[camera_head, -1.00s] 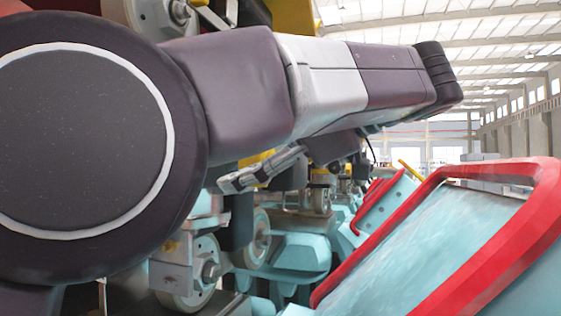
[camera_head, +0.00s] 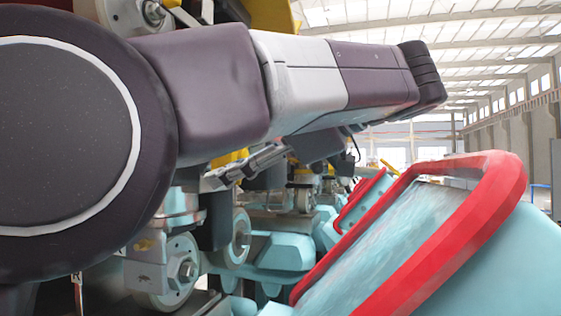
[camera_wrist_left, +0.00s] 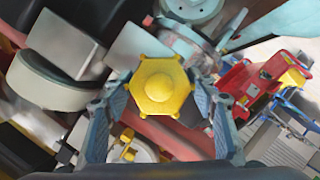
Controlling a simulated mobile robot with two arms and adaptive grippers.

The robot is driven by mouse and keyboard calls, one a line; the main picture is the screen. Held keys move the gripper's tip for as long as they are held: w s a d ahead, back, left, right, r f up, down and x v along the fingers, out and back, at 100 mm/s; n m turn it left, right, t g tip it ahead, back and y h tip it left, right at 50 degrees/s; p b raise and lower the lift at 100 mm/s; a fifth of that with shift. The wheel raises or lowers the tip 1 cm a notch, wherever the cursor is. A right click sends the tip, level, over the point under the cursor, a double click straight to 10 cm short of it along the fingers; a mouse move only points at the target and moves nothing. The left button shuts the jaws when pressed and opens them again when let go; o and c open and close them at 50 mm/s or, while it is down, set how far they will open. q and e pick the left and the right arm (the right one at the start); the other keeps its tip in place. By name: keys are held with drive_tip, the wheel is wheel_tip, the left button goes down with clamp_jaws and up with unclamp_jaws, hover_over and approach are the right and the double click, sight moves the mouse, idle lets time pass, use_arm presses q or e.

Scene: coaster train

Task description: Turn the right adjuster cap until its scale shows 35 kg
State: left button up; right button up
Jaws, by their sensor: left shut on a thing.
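In the left wrist view a yellow cap (camera_wrist_left: 163,86) with a six-sided, lobed rim sits between the two blue-grey fingers of my left gripper (camera_wrist_left: 166,97). The fingers are shut on its sides. No scale or number can be read in either view, so the cap's setting cannot be told. In the head view my left gripper (camera_head: 246,167) shows as grey fingers below my forearm, pointing left. What it holds is hard to make out there. My right gripper is not in view.
A smaller yellow knob (camera_wrist_left: 126,146) lies below the held cap. Wheels (camera_head: 178,268) and blue carriage parts (camera_head: 275,252) crowd the space under my arm. A red-rimmed blue car body (camera_head: 405,250) stands at right. The train leaves little free room around the gripper.

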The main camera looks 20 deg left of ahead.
use_arm(q)
drive_tip(key=shift+a+n+t+b, duration=0.2)
drive_tip(key=shift+n+t+b, duration=0.1)
drive_tip(key=shift+n+b, duration=0.3)
drive_tip(key=n+t+y+b, duration=0.1)
drive_tip(key=n+b, duration=0.1)
drive_tip(key=b, duration=0.1)
drive_tip(key=n+y+b, duration=0.1)
drive_tip(key=n+b, duration=0.1)
drive_tip(key=b, duration=0.1)
drive_tip(key=shift+f+n+t, duration=0.15)
drive_tip(key=shift+n+t, duration=0.25)
drive_tip(key=shift+n+t+y+b, duration=0.3)
drive_tip(key=shift+n+b, duration=0.8)
drive_tip(key=shift+b, duration=0.15)
drive_tip(key=shift+r+n+b, duration=0.25)
drive_tip(key=shift+n+b, duration=0.2)
drive_tip(key=shift+n, duration=0.05)
drive_tip(key=o, duration=1.1)
drive_tip(key=shift+a, duration=0.2)
drive_tip(key=shift+o, duration=0.3)
drive_tip(key=shift+s+a+f, duration=0.1)
drive_tip(key=shift+a, duration=0.15)
